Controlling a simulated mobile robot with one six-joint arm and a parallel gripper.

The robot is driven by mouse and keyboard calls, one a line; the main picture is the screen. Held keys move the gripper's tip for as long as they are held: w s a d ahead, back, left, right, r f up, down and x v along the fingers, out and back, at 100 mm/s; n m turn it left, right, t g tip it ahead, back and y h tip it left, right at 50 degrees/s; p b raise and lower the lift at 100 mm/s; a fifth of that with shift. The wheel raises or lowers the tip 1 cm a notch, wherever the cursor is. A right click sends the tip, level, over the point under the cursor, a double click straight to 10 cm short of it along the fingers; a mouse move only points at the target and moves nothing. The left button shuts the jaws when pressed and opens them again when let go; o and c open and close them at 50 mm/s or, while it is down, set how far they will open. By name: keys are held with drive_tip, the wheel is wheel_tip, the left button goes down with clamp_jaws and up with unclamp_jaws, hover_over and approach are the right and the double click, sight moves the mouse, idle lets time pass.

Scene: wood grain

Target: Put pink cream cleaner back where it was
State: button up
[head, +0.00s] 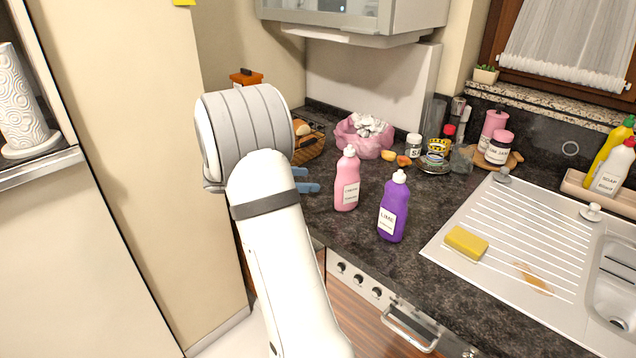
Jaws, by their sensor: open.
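The pink cream cleaner (346,181) is a pink bottle with a white cap and a white label. It stands upright on the dark countertop, left of a purple bottle labelled lime (393,208). My gripper (313,181) shows as blue fingers just left of the pink bottle, partly hidden behind my white arm. The fingers are open, and nothing shows between them. I cannot tell whether they touch the bottle.
A pink bowl (350,143), a wicker basket (309,148), small jars and a pink canister (494,124) stand at the back. The sink drainboard (500,225) with a yellow sponge (466,243) is at right. Yellow and white soap bottles stand far right. Some counter before the bottles is clear.

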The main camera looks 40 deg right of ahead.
drive_tip(key=s+a+m+t+y, duration=0.3)
drive_tip(key=s+a+m+y, duration=0.4)
drive_tip(key=a, duration=0.8)
drive_tip(key=s+a+m+t+y, duration=0.4)
drive_tip(key=s+a+m+y, duration=0.2)
drive_tip(key=s+a, duration=0.8)
drive_tip(key=shift+a+r+m+y, duration=0.15)
drive_tip(key=shift+a+m+y, duration=0.25)
drive_tip(key=shift+a+m, duration=0.4)
drive_tip(key=shift+w, duration=0.1)
